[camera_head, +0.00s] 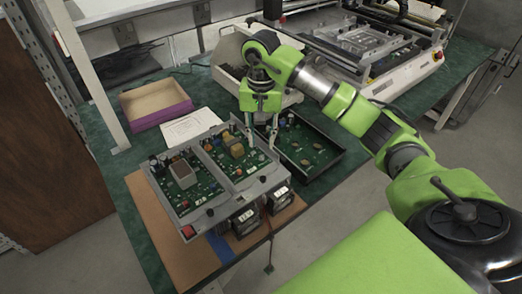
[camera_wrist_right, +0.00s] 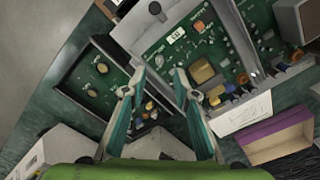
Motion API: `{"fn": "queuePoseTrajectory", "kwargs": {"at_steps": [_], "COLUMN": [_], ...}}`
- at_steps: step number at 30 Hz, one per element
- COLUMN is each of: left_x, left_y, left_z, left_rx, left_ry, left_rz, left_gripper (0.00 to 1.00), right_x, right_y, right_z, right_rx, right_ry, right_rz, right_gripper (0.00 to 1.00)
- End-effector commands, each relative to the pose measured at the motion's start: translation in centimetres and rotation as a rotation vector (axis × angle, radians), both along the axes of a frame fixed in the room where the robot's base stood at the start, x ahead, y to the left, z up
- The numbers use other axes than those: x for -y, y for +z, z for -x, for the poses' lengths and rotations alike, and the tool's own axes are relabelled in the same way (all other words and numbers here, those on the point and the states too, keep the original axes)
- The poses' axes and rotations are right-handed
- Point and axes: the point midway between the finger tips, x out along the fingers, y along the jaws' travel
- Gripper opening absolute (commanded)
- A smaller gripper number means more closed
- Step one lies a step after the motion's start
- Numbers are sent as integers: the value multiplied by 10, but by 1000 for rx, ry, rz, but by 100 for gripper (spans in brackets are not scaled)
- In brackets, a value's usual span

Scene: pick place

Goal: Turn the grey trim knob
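In the right wrist view the open gripper (camera_wrist_right: 160,70) spans the gap between the black tray (camera_wrist_right: 68,84) and the unit's green board (camera_wrist_right: 178,42). I cannot make out the grey trim knob for certain among the small parts on the boards. The gripper and arm hide part of the unit's far right side in the head view. My left gripper is not in view.
A purple-edged box (camera_head: 155,108) and a white sheet (camera_head: 190,127) lie behind the unit. A light bin (camera_head: 225,55) stands behind the gripper. A large machine (camera_head: 370,45) fills the back right.

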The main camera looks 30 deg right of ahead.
Motion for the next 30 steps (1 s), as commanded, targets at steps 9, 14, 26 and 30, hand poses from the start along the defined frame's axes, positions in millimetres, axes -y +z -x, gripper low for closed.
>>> {"fn": "queuePoseTrajectory", "kwargs": {"at_steps": [9,14,26,30], "left_x": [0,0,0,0], "left_y": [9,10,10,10], "left_z": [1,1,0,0], "left_rx": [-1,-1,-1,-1], "left_ry": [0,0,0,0], "left_rz": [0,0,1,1], "left_gripper": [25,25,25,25], "right_x": [-1,0,0,0], "right_y": [-47,-55,-56,-56], "right_z": [0,0,0,0], "right_rx": [1,1,2,2], "right_ry": [-1,0,0,-1], "right_rz": [-2,-2,-1,-1], "right_gripper": [27,27,0,0]}}
